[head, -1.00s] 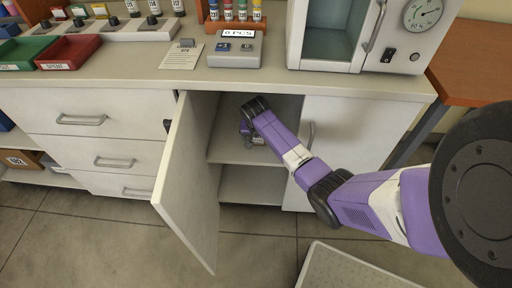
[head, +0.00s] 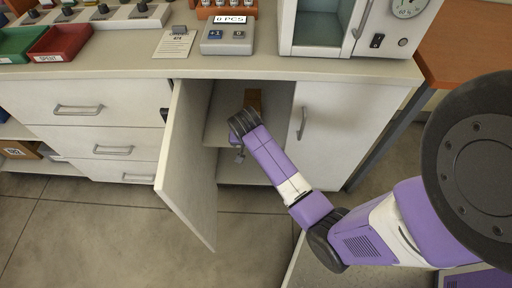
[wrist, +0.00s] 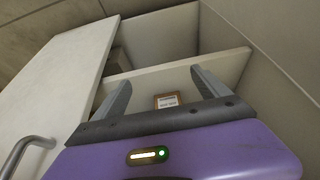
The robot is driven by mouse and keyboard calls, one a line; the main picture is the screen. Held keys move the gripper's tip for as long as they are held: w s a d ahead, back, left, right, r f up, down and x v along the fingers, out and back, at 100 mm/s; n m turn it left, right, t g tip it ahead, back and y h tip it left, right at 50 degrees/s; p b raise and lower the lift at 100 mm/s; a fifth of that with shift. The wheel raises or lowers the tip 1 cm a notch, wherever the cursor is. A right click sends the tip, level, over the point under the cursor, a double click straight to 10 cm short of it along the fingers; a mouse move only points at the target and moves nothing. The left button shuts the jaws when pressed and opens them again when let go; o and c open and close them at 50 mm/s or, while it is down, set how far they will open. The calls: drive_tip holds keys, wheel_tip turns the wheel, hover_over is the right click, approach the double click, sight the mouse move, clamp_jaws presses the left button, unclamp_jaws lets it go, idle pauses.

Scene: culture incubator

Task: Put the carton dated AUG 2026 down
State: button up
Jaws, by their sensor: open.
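A small brown carton (head: 254,98) is in the open cupboard, just beyond my wrist in the head view. In the wrist view the carton (wrist: 168,101) shows a white label, too small to read for a date. My gripper (wrist: 163,90) is open, with its two grey fingers either side of the carton in the picture. The carton looks farther off than the fingertips, and no finger is seen touching it. In the head view my gripper (head: 239,153) is at the cupboard mouth, mostly hidden behind my wrist.
The cupboard door (head: 190,165) stands open on the left, close to my gripper. A closed door (head: 335,135) is on the right. A shelf (head: 215,133) divides the cupboard. The counter above carries a counter box reading 0 PCS (head: 229,36) and an incubator (head: 318,35).

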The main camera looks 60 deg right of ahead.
drive_tip(key=a+f+n+t+y, duration=0.1)
drive_tip(key=a+f+n+t, duration=0.2)
drive_tip(key=a, duration=1.2)
drive_tip(key=s+a+r+n+t, duration=0.35)
drive_tip(key=s+a, duration=0.25)
drive_tip(key=a, duration=0.3)
drive_tip(key=s+a+r+n+t+y, duration=0.1)
drive_tip(key=s+r+n+t, duration=0.1)
drive_tip(key=s+r, duration=0.3)
drive_tip(key=s+a+r+n+t+y, duration=0.1)
drive_tip(key=s+r, duration=0.4)
drive_tip(key=r, duration=0.6)
drive_tip(key=s+a+r+n+t+y, duration=0.1)
drive_tip(key=s+a+r+n+t, duration=0.1)
drive_tip(key=r, duration=0.6)
drive_tip(key=s+n+t, duration=0.1)
drive_tip(key=s+n, duration=0.1)
drive_tip(key=s, duration=0.1)
drive_tip(key=shift+a+t, duration=0.2)
drive_tip(key=shift+t, duration=0.15)
